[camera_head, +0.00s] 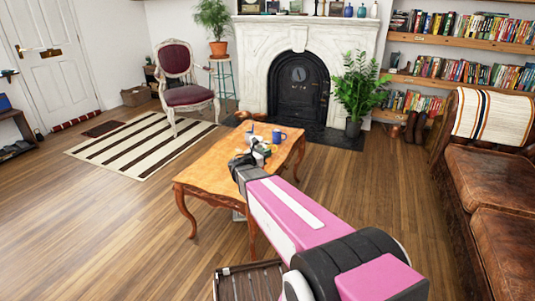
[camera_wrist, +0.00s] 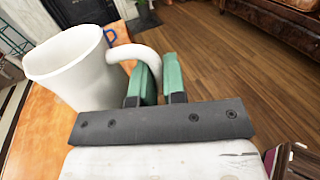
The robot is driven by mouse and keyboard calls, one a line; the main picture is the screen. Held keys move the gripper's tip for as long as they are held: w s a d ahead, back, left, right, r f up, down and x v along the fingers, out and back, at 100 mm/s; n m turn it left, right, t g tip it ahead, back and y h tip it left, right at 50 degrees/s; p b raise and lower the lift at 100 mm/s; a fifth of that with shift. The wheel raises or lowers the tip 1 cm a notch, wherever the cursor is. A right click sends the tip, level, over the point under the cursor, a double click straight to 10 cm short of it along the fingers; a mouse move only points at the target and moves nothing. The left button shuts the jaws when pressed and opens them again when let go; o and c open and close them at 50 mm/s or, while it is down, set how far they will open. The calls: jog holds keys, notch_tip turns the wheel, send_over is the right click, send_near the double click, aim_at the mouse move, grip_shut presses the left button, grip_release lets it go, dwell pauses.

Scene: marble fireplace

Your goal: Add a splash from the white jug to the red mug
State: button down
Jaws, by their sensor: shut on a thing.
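The white jug (camera_wrist: 75,68) fills the upper left of the wrist view, its open mouth toward the top left. My gripper (camera_wrist: 157,78) has its green fingers on either side of the jug's curved handle and is shut on it. In the head view my gripper (camera_head: 259,150) is over the wooden table (camera_head: 205,165), and the jug there is small and partly hidden by my arm. I cannot make out a red mug in either view. Whether the jug touches the table is unclear.
A blue mug (camera_head: 279,136) stands on the table beyond my gripper; part of it shows behind the jug in the wrist view (camera_wrist: 110,36). A brown sofa (camera_head: 490,190) is at right, a red chair (camera_head: 185,85) at back left. Floor left of the table is clear.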

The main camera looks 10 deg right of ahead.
jog(key=shift+w+d+f, duration=1.05)
jog(key=shift+w+f, duration=1.05)
jog(key=shift+f, duration=1.05)
jog(key=shift+w+a+r+n, duration=0.15)
jog(key=shift+r+n, duration=0.6)
jog(key=shift+n, duration=0.5)
jog(key=shift+w+a+r+n, duration=0.15)
jog(key=shift+r+n, duration=0.65)
jog(key=shift+n, duration=0.4)
jog(key=shift+w+r+n, duration=0.15)
jog(key=shift+r+n, duration=0.6)
jog(key=shift+n, duration=0.5)
jog(key=shift+w+a+r+n, duration=0.1)
jog(key=shift+w+r+n, duration=0.05)
jog(key=shift+r+n, duration=0.35)
jog(key=shift+f, duration=0.15)
